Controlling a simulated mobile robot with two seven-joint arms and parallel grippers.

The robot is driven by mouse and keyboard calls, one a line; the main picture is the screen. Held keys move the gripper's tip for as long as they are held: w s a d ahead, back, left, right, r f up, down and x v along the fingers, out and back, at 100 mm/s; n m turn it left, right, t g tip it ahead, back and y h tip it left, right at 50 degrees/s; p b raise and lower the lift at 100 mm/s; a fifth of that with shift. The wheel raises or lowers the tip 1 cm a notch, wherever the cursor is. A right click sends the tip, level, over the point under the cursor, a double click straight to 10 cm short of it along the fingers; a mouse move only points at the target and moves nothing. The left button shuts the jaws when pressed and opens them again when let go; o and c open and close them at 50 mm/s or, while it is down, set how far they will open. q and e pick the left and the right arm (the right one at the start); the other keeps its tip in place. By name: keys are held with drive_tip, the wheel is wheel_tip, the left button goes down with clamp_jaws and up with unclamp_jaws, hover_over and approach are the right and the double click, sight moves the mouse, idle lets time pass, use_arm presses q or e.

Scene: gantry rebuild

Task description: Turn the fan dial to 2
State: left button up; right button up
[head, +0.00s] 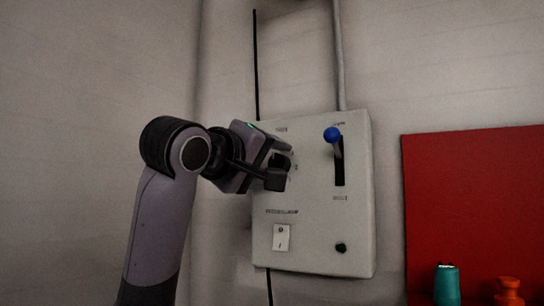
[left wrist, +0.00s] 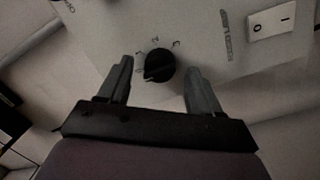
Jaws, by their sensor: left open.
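The fan dial is a round black knob (left wrist: 160,66) on the pale control panel (head: 313,225), with small digits around its upper side in the left wrist view. A light mark shows at the knob's lower left; the exact setting is hard to read. My left gripper (head: 282,163) is at the left part of the panel. In the left wrist view its two fingers (left wrist: 159,70) are open, one on each side of the dial, with visible gaps. In the head view the gripper largely hides the dial. My right gripper is in neither view.
On the panel are a lever with a blue knob (head: 332,135) in a vertical slot, a white rocker switch (head: 281,238) below the gripper, and a small black knob (head: 341,248). A red board (head: 470,205) stands right, with a teal object (head: 447,285) and an orange one (head: 509,292) before it.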

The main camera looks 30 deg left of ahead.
use_arm(q)
drive_tip(key=shift+w, duration=0.5)
drive_tip(key=c, duration=1)
drive_tip(key=shift+c, duration=0.2)
